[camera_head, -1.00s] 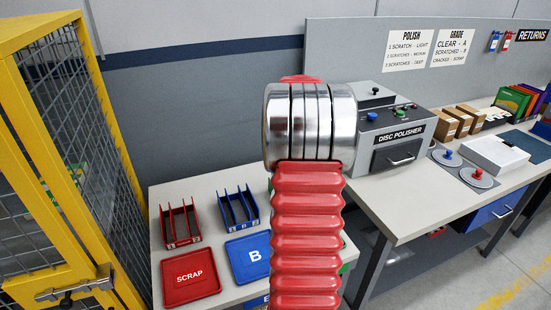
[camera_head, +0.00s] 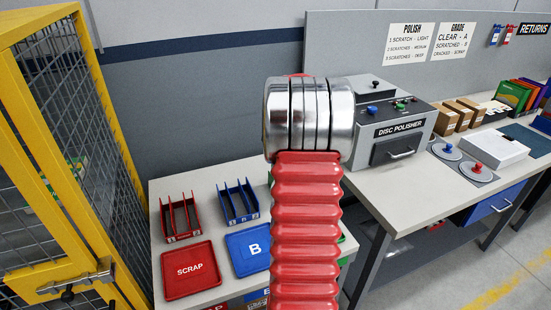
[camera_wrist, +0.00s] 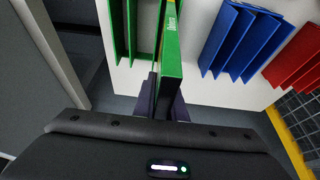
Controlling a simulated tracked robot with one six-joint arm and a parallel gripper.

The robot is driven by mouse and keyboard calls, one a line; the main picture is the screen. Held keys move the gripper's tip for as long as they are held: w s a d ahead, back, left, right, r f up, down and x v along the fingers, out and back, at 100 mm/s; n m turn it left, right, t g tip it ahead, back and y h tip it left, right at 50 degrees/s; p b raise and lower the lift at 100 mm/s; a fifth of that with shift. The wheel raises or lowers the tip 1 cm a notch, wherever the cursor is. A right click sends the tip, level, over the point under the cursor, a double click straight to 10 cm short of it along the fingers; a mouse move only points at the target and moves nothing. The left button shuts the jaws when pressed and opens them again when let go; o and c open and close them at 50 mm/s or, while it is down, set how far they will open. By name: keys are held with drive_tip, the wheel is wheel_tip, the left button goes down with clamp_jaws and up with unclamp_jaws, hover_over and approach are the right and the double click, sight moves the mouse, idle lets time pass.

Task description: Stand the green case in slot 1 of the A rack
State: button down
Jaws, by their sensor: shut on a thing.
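The green case (camera_wrist: 172,62) shows in the wrist view edge-on, with light lettering on its side. My gripper (camera_wrist: 164,98) is shut on its near end, with dark fingers on both sides. The green rack (camera_wrist: 120,30), with upright dividers, stands at the top left of the wrist view. The case overlaps the rack's right side in the picture; I cannot tell whether it is inside a slot or which one. Its lower end is hidden. In the head view my red arm hides the gripper, the case and most of the green rack.
A blue rack (camera_head: 238,202) and a red rack (camera_head: 180,218) stand left of my arm, behind the blue B tray (camera_head: 247,267) and red SCRAP tray (camera_head: 190,288). The disc polisher (camera_head: 395,128) is on the right bench. A yellow mesh cage (camera_head: 85,150) stands at left.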

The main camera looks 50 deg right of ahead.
drive_tip(key=shift+f, duration=1.95)
drive_tip(key=c, duration=1.7)
unclamp_jaws()
drive_tip(key=shift+o, duration=0.2)
